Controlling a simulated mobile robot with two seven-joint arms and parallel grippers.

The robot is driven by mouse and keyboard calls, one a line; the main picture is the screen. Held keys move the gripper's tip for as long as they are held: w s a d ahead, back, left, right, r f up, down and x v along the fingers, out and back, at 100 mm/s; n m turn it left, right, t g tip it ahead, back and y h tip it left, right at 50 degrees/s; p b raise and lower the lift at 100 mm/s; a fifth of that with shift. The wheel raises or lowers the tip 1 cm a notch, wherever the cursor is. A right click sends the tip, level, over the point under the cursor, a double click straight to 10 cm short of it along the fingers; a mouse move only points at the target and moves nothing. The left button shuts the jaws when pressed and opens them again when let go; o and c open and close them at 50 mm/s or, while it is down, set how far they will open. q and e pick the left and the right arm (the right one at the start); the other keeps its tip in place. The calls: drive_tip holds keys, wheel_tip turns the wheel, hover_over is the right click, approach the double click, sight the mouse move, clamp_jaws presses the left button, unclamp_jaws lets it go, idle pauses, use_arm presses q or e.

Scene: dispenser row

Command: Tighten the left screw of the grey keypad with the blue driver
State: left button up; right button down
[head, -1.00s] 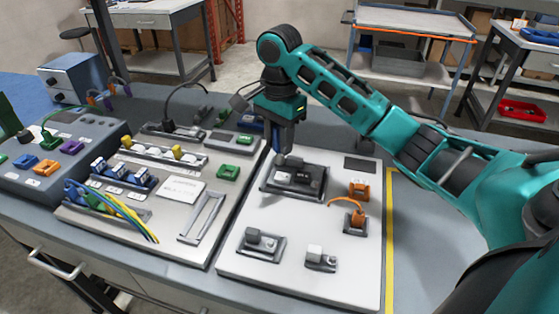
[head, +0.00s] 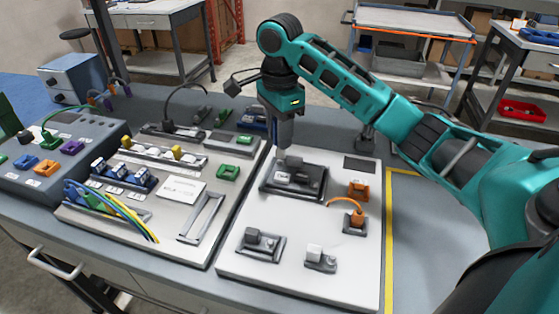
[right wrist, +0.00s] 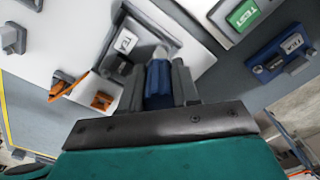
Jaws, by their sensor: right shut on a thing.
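The keypad (head: 314,190) is a dark grey block with small labelled keys, on the white panel; part of it also shows in the right wrist view (right wrist: 168,25). My right gripper (head: 284,150) points down over the keypad's far left part. In the right wrist view my right gripper (right wrist: 158,90) is shut on the blue driver (right wrist: 158,78), with its fingers on both sides of the handle. The driver's tip and the keypad's left screw are hidden, so I cannot tell whether they touch. My left gripper is not in view.
The white panel (head: 300,225) also bears an orange connector (head: 355,222) with a cable and small grey blocks at its front. A second panel (head: 160,230) with blue and green parts lies to the left. Yellow tape (head: 389,240) runs along the right.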

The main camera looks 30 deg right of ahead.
drive_tip(key=shift+r, duration=2.2)
